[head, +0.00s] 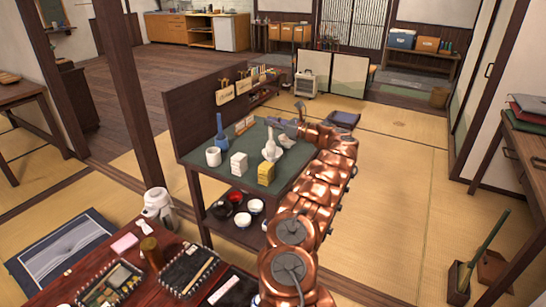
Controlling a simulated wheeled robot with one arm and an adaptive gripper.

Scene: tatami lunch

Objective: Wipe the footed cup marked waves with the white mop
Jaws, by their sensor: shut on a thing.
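My gripper (284,130) is at the right side of a green-topped stand (216,177), over its top. It is shut on what looks like the white mop (270,149), though my gripper partly hides the hold. A white cup (213,156) stands upright at the left of the green top, apart from my gripper. Its foot and any wave mark are too small to make out, so I cannot tell whether it is the footed cup marked waves.
A blue bottle (221,131), a white box (238,163) and a yellow box (265,173) stand on the green top. A dark panel (195,107) rises behind. Bowls (242,219) sit on the shelf below. The tatami (400,190) at right is largely clear.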

